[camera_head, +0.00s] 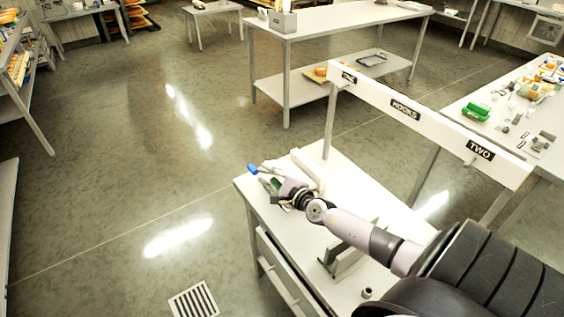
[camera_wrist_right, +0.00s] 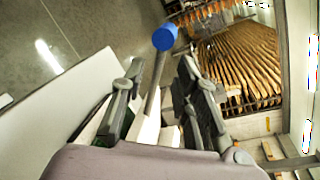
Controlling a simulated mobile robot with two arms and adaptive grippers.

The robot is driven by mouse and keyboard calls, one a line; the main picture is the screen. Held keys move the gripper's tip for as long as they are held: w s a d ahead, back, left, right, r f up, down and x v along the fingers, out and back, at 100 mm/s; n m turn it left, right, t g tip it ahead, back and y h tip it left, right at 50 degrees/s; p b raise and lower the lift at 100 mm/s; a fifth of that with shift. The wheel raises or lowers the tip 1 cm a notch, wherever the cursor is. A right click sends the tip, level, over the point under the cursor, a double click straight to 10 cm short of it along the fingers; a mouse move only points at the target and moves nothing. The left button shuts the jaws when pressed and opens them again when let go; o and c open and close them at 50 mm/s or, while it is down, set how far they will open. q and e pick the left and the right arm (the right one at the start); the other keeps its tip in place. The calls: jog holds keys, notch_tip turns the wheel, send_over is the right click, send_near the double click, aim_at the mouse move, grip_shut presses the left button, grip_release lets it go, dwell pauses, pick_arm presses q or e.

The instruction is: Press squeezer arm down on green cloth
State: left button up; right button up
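The squeezer arm is a thin grey bar ending in a blue knob (camera_head: 253,169), over the far left corner of the white table (camera_head: 340,170). My right gripper (camera_head: 271,175) reaches it from the right. In the right wrist view the bar (camera_wrist_right: 153,90) with its blue knob (camera_wrist_right: 165,38) runs between the two dark fingers of my right gripper (camera_wrist_right: 161,72). The fingers are apart, with gaps beside the bar. A bit of green, likely the cloth (camera_head: 270,184), shows beside the gripper, mostly hidden. My left gripper is out of view.
A white board (camera_head: 405,105) labelled ONE, NOOKS and TWO stands behind the table. A grey bracket-like stand (camera_head: 343,258) and a small dark ring (camera_head: 367,292) are nearer on the tabletop. A cluttered table (camera_head: 510,110) stands at right. Floor at left is clear.

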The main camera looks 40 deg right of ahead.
jog(key=s+r, duration=0.1)
jog(key=s, duration=0.6)
jog(key=shift+s+r, duration=0.15)
jog(key=shift+s, duration=0.25)
